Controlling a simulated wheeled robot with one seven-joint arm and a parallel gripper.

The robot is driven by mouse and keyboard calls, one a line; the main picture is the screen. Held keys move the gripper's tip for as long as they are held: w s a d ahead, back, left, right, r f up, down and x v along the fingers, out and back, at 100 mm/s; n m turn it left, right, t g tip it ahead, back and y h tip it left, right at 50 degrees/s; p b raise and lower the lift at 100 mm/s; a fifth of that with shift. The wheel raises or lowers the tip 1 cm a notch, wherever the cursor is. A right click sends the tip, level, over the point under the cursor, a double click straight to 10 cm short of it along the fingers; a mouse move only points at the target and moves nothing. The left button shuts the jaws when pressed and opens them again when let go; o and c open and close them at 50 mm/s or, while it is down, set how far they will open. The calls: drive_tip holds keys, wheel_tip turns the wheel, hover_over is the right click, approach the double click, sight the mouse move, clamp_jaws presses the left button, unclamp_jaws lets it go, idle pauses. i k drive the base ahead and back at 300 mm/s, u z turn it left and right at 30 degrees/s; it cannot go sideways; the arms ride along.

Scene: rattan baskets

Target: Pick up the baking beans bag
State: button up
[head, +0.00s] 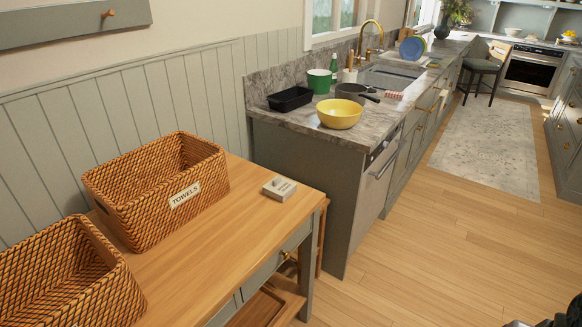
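A small pale grey and white package (279,188) with a printed label lies flat on the wooden table (240,215), near its far right corner. It may be the baking beans bag, but its print is too small to read. It stands clear of the basket to its left. My gripper cannot be made out. Only a dark part, perhaps of my arm, shows at the bottom right edge.
A rattan basket (154,190) labelled TOWELS and a second rattan basket (68,278) stand on the table's left. Behind is a stone counter (375,118) with a yellow bowl (339,114), black tray (290,99) and pan (357,92). The wooden floor (440,250) right is clear.

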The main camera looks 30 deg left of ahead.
sight(279, 188)
drive_tip(key=u, duration=0.7)
drive_tip(key=i, duration=0.95)
drive_tip(key=u, duration=1.6)
drive_tip(key=i, duration=0.45)
drive_tip(key=u, duration=0.35)
